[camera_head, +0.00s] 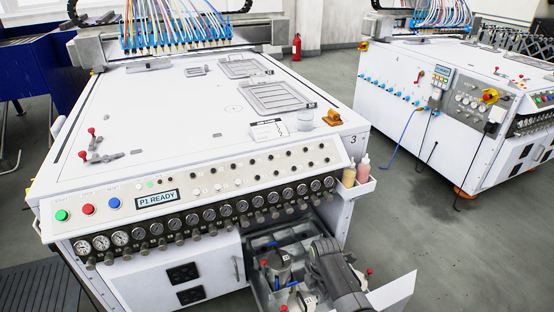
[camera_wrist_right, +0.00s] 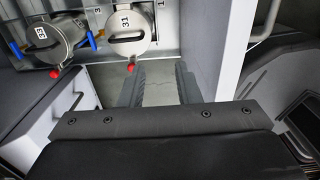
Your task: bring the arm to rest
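My right gripper (camera_head: 335,270) is low at the front right of the near machine, beside its open bay (camera_head: 262,242). In the right wrist view its two fingers (camera_wrist_right: 160,84) stand apart with only grey floor between them, so it is open and empty. Two numbered metal canisters sit in the bay just beyond the fingers; one is marked 31 (camera_wrist_right: 130,38), the other (camera_wrist_right: 52,42) has a less clear number. The fingers appear apart from both canisters. My left gripper is not in view.
The near machine's white top (camera_head: 180,110) holds a red-handled clamp (camera_head: 95,148) and metal frames (camera_head: 277,95). Its display (camera_head: 157,198) reads P1 READY. A side holder has two bottles (camera_head: 357,172). A white panel (camera_head: 394,291) stands right of my gripper. Open floor separates the second machine (camera_head: 440,115).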

